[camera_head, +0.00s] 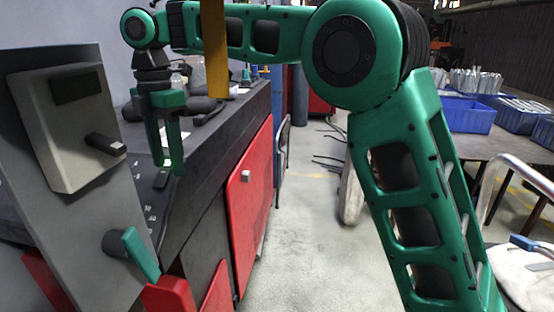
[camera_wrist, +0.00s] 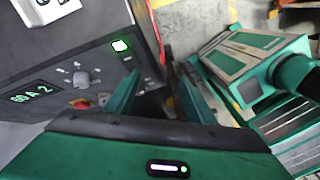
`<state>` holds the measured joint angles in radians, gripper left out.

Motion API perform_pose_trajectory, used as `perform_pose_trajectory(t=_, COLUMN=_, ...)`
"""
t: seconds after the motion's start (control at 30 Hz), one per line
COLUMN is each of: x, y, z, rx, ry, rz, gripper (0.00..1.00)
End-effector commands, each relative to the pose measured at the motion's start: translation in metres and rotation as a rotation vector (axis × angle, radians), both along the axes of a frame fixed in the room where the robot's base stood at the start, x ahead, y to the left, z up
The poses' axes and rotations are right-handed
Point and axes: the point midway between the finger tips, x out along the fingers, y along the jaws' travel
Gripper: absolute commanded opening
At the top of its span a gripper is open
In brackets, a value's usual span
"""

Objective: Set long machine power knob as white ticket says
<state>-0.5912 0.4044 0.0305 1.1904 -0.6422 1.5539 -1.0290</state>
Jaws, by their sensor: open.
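My gripper (camera_head: 167,168) hangs with its fingers downward over the dark top of the long machine (camera_head: 225,135) in the head view. It is open, with nothing seen between its fingers. In the wrist view, my gripper (camera_wrist: 156,85) is to the right of a grey round knob (camera_wrist: 81,79) with pale marks around it, apart from it. The knob's exact setting is too small to tell. A green-lit display (camera_wrist: 35,94) is left of the knob. A white ticket (camera_wrist: 48,8) is cut off at the top left, its writing unreadable; a white patch behind my gripper may be it.
A grey panel (camera_head: 60,215) with a box, dark handle and teal lever (camera_head: 141,254) stands close at left. A red-orange knob (camera_wrist: 80,103) is below the grey knob. Blue bins (camera_head: 465,115) stand on a right-hand table.

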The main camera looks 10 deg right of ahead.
Motion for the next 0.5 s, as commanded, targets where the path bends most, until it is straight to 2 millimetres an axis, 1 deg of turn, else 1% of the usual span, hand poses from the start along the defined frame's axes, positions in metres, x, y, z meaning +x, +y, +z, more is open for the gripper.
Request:
perform_pose_trajectory(t=0.03, x=0.001, y=-0.010, z=0.001, rx=0.000, ry=0.002, rz=-0.039, gripper=0.50)
perform_pose_trajectory(t=0.5, x=0.007, y=-0.089, z=-0.002, rx=0.002, ry=0.020, rz=-0.403, gripper=0.50)
